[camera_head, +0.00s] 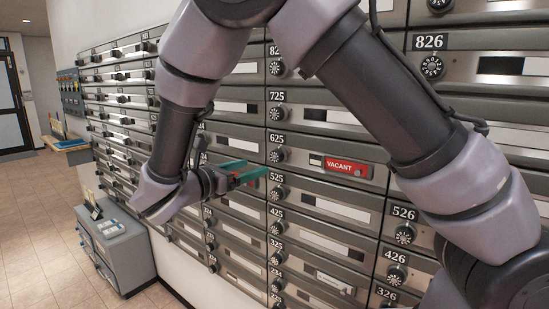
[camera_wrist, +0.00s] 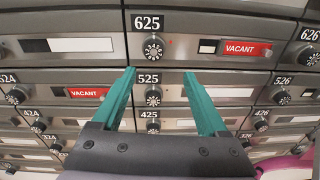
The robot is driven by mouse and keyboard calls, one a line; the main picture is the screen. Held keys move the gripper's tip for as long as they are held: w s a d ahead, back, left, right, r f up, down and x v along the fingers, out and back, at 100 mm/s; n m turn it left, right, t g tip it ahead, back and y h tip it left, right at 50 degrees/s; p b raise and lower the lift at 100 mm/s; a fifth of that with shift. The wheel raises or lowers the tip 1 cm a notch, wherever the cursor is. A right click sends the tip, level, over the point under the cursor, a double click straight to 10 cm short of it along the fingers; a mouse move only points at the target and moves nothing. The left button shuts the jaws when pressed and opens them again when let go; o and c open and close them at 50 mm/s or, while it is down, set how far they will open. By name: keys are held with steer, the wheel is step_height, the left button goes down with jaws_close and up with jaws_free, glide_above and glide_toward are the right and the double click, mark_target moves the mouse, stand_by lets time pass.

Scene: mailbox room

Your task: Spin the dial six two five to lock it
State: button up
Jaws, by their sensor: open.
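The 625 dial (camera_head: 277,156) is a round black knob with a pale marked face, below its 625 label on a grey mailbox door. It also shows in the wrist view (camera_wrist: 154,47), upper middle, just beyond the fingertips. A red VACANT tag (camera_head: 344,167) sits on the same door, to the right of the dial; it also shows in the wrist view (camera_wrist: 247,48). My gripper (camera_head: 252,171) has teal fingers and is open and empty, left of and slightly below the 625 dial. In the wrist view my fingertips (camera_wrist: 159,73) are spread apart around the 525 label, not touching the 625 dial.
The 525 dial (camera_wrist: 153,96) is directly below, between my fingers in the picture. The 725 dial (camera_head: 277,113) is above. Other dials and doors fill the wall. A grey cabinet (camera_head: 125,250) stands at lower left, with open tiled floor (camera_head: 40,235) beside it.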

mark_target(274, 157)
steer(key=shift+n+t, duration=0.3)
steer(key=shift+t, duration=0.1)
steer(key=x, duration=1)
steer(key=shift+w+a+f, duration=0.2)
steer(key=shift+w+a, duration=0.05)
steer(key=shift+a, duration=0.15)
jaws_close()
steer(key=shift+m, duration=0.4)
